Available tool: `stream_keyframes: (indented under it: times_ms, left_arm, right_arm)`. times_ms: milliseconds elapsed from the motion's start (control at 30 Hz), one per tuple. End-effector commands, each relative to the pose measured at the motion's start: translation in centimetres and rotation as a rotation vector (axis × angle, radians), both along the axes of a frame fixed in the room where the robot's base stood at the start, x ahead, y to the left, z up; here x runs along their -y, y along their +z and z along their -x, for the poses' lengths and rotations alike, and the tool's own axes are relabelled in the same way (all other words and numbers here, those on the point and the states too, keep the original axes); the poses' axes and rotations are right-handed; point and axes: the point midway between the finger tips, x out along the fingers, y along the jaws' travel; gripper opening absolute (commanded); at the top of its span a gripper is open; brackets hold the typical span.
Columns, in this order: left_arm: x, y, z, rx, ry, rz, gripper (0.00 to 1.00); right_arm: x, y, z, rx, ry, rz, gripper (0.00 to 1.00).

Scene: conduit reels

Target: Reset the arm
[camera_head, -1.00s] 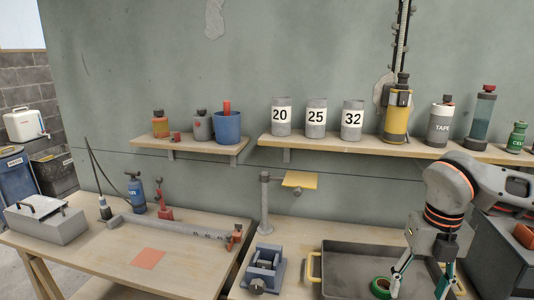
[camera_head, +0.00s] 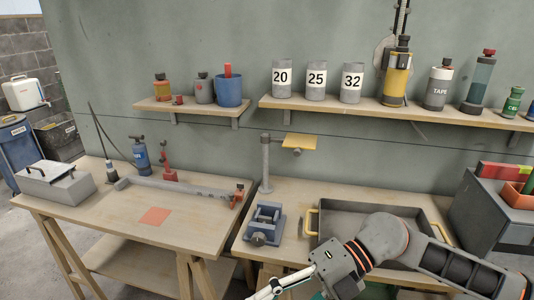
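My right arm comes in from the right across the front of the right-hand workbench. Its gripper (camera_head: 275,289) points down and left at the bottom edge of the picture. The fingers are thin, seen at a slant and partly cut off, so I cannot tell whether they are open or shut. No held object shows at them. My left arm and gripper are not in view.
A grey tray (camera_head: 336,212) with yellow handles lies behind my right arm, its inside partly hidden. A blue-grey vise (camera_head: 264,222) stands left of it. The left bench (camera_head: 105,222) holds a pipe (camera_head: 180,186). Shelves (camera_head: 350,109) carry numbered cups and bottles.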

Motion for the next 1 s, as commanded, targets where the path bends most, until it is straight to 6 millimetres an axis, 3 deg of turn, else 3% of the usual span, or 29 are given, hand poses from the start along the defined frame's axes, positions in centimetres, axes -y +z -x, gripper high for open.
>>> stream_keyframes:
  times_ms: [100, 267, 400, 533, 667, 767, 867, 1000]
  left_arm:
    - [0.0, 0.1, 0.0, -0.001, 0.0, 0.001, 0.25]
    - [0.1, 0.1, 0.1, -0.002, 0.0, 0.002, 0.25]
    - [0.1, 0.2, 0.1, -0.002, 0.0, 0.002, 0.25]
    - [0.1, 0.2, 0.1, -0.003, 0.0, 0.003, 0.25]
    - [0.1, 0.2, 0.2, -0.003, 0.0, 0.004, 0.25]
    - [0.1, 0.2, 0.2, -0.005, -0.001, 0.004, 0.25]
    - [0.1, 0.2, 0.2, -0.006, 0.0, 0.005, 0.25]
    - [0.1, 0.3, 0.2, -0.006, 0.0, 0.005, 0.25]
  right_arm:
    - [-3.5, 2.5, 0.7, -0.103, -0.082, -0.23, 0.58]
    - [-5.5, 5.5, -1.0, -0.243, -0.267, -0.495, 0.58]
    - [-4.8, 6.3, -4.2, -0.382, -0.491, -0.676, 0.58]
    - [-2.4, 4.6, -7.5, -0.52, -0.737, -0.791, 0.58]
    - [1.3, 0.2, -10.2, -0.666, -1.013, -0.846, 0.58]
    - [4.7, -4.8, -11.1, -0.784, -1.235, -0.844, 0.58]
    - [8.3, -10.7, -10.4, -0.902, -1.453, -0.807, 0.58]
    - [12.8, -18.7, -7.2, -1.049, -1.713, -0.71, 0.58]
